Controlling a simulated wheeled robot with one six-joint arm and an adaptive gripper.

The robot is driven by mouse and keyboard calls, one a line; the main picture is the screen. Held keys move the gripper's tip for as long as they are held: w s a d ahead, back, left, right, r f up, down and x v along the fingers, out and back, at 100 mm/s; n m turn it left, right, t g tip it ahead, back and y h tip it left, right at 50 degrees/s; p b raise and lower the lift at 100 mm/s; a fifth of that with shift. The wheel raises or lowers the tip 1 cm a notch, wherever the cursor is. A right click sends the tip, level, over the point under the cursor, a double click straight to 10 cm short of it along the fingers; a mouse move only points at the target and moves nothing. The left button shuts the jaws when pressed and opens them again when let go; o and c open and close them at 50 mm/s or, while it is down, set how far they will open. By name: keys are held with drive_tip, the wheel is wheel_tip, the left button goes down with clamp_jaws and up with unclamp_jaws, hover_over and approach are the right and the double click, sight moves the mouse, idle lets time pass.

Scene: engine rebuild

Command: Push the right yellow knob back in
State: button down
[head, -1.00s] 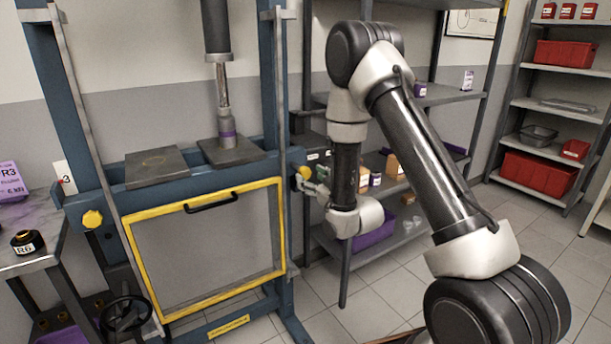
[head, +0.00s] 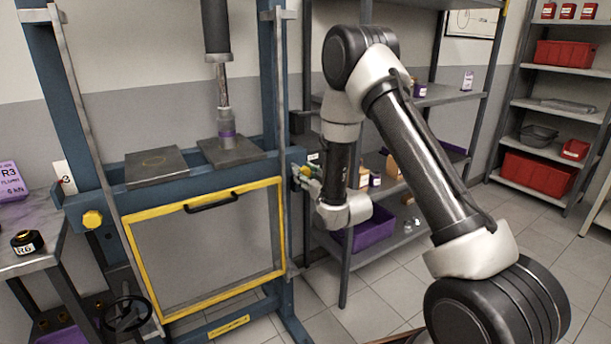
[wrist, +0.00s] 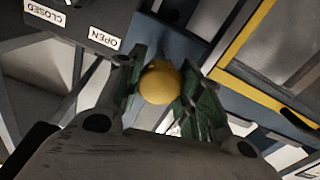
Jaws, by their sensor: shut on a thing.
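The right yellow knob (wrist: 160,82) sits between the two fingers of my gripper (wrist: 162,100) in the wrist view, against the blue press frame. In the head view the knob (head: 305,170) is mostly hidden by my gripper (head: 308,178), which is at the right post of the press. My gripper is shut on the knob, with a green-faced finger on each side. The left yellow knob (head: 92,219) is on the left post, clear of my arm. The yellow-framed guard (head: 205,290) with a black handle (head: 211,203) hangs between the posts.
A dark panel with CLOSED and OPEN labels (wrist: 103,38) lies close to my gripper. A grey shelf unit with a purple bin (head: 365,232) stands right behind my arm. Floor at right is free.

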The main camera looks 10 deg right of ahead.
drive_tip(key=shift+x, duration=1.45)
drive_tip(key=c, duration=0.9)
unclamp_jaws()
drive_tip(key=shift+c, duration=0.2)
drive_tip(key=shift+s, duration=0.15)
